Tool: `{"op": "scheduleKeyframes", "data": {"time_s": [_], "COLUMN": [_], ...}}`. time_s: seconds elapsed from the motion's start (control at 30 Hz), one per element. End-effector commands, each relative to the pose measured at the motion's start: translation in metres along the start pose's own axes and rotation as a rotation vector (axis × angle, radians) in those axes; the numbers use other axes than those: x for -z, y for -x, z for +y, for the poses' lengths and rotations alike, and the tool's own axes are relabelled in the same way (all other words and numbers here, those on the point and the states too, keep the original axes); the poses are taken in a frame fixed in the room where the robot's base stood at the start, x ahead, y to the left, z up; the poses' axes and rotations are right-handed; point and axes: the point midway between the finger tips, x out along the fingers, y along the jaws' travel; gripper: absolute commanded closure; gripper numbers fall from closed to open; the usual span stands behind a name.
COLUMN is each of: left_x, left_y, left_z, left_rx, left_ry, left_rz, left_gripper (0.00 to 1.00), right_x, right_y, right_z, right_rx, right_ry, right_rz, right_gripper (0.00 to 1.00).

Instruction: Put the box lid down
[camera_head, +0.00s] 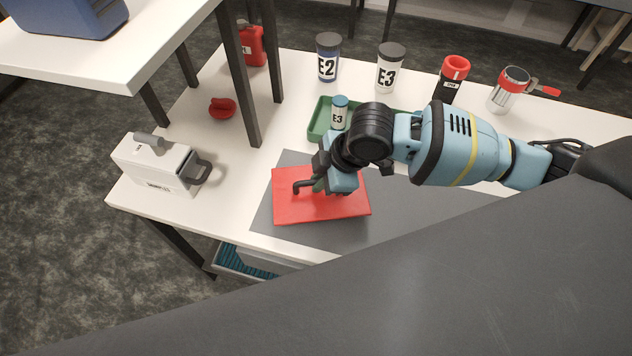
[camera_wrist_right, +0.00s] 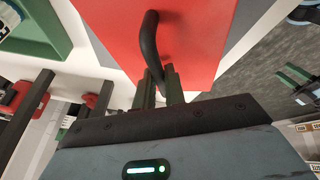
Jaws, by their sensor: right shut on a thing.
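The box lid (camera_head: 320,207) is a flat red plate with a dark bent handle (camera_head: 299,185) on top. In the head view it is over the left end of the grey mat (camera_head: 420,208); whether it touches the mat I cannot tell. My right gripper (camera_head: 322,184) is over the lid, and my arm hides part of its far side. In the right wrist view the fingers of my right gripper (camera_wrist_right: 164,88) are closed on the end of the handle (camera_wrist_right: 150,45), with the red lid (camera_wrist_right: 190,25) beyond.
A green tray (camera_head: 318,124) holding a small E3 bottle (camera_head: 339,112) is behind the lid. A white box (camera_head: 155,164) stands at the left table edge, near a small red object (camera_head: 222,108). Jars E2 (camera_head: 328,58) and E3 (camera_head: 390,68) stand at the back. A raised shelf (camera_head: 120,50) overhangs upper left.

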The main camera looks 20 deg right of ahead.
Motion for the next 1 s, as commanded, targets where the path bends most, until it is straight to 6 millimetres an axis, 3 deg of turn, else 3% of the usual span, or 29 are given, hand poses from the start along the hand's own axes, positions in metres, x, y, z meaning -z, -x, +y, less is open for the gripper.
{"op": "scheduleKeyframes", "data": {"time_s": [0.37, 0.6, 1.0], "left_x": [-0.002, -0.004, -0.002], "left_y": [-0.001, -0.001, -0.001], "left_z": [0.0, 0.0, 0.0], "left_rx": [0.0, -0.001, -0.001], "left_ry": [0.0, 0.001, 0.002], "left_rz": [-0.003, -0.006, -0.003], "left_gripper": [0.64, 0.64, 0.64], "right_x": [0.007, -0.007, -0.009], "right_y": [-0.006, -0.036, -0.04], "right_z": [0.013, 0.004, 0.004], "right_rx": [-0.001, -0.001, -0.002], "right_ry": [0.0, 0.001, 0.0], "right_rz": [0.002, 0.0, 0.001], "right_gripper": [1.0, 1.0, 1.0]}}
